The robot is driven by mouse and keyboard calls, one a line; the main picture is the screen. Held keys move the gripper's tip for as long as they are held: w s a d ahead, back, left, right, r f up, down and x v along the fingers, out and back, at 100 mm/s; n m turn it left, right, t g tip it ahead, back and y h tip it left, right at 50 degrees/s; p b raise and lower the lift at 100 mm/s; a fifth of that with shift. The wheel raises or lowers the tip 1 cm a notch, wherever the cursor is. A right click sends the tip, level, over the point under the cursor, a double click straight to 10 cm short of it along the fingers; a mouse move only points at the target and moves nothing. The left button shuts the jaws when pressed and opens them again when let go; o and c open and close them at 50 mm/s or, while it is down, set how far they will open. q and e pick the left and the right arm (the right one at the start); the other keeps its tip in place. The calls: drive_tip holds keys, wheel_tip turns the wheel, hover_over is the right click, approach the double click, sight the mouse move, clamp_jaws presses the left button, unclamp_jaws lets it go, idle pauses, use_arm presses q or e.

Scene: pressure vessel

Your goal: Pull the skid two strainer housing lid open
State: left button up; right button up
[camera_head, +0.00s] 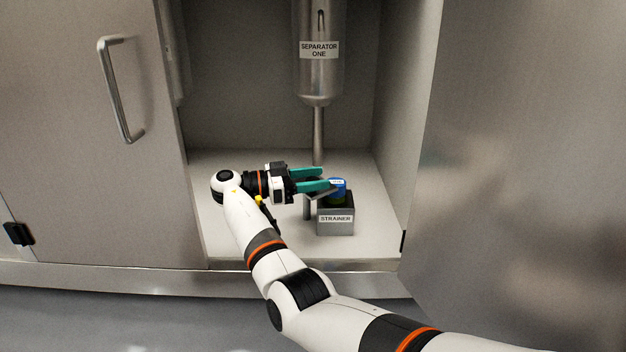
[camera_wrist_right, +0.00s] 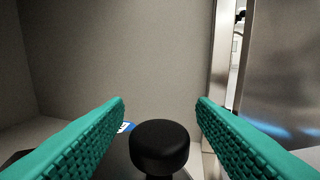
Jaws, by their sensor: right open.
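The strainer housing (camera_head: 335,221) is a small grey box labelled STRAINER on the cabinet floor. A blue and green cylinder (camera_head: 338,190) shows at its open-looking top, and a sliver of blue and white shows in the right wrist view (camera_wrist_right: 126,127). A grey plate at the housing's left top may be the lid; the gripper partly hides it. My right gripper (camera_head: 322,178) reaches in from the left, above the housing. Its teal fingers are open on both sides of a black round knob (camera_wrist_right: 160,145), apart from it. My left gripper is not in view.
A steel vessel (camera_head: 319,75) labelled SEPARATOR ONE hangs above, with a thin pipe (camera_head: 318,135) down to the floor behind the gripper. A closed door (camera_head: 85,130) with a handle is at left. An open door panel (camera_head: 520,150) stands at right.

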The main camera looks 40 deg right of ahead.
wheel_tip(320, 180, up, 10)
drive_tip(key=p, duration=0.6)
drive_tip(key=shift+f, duration=0.15)
drive_tip(key=shift+f, duration=0.1)
